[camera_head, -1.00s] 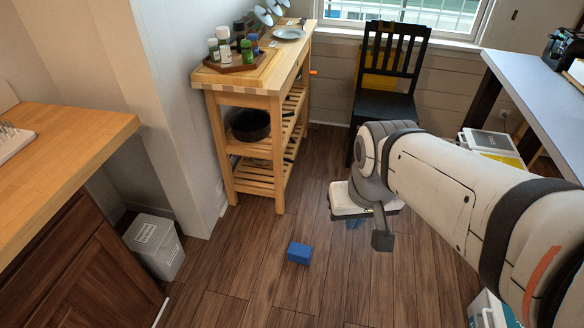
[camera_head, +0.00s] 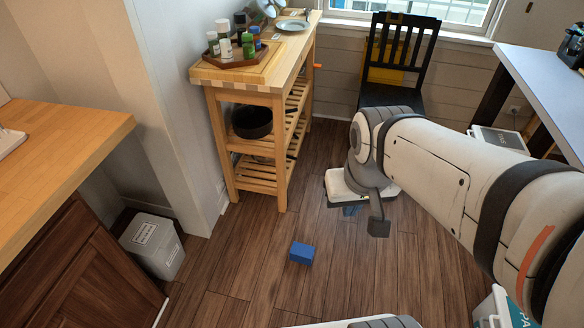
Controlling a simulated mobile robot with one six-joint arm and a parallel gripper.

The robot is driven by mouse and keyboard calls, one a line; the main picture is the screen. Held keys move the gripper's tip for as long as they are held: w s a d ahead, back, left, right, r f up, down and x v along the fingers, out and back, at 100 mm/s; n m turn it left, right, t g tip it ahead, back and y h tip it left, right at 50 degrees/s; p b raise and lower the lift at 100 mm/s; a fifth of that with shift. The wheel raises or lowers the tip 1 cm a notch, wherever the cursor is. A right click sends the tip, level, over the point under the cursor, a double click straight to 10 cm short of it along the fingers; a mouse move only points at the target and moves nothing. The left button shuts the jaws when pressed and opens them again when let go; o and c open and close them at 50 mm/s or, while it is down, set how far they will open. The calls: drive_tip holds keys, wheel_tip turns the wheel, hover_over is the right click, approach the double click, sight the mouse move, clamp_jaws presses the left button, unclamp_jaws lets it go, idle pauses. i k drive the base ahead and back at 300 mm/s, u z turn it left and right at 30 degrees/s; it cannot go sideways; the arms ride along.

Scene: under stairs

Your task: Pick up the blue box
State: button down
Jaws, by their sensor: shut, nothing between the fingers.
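The blue box (camera_head: 301,253) lies on the brown plank floor near the middle of the view, with clear floor around it. My gripper (camera_head: 350,211) hangs beyond it and to its right in the picture, apart from the box. The gripper is shut and empty.
A wooden shelf cart (camera_head: 243,82) with bottles stands at the back left. A black chair (camera_head: 392,96) stands behind my arm. A grey bin (camera_head: 153,247) sits by a wooden cabinet (camera_head: 88,262) at left. A blue-grey table (camera_head: 540,85) is at right.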

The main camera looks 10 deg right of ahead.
sight(301, 253)
drive_tip(key=k, duration=0.65)
drive_tip(key=u, duration=0.1)
drive_tip(key=i, duration=1.6)
drive_tip(key=z, duration=0.7)
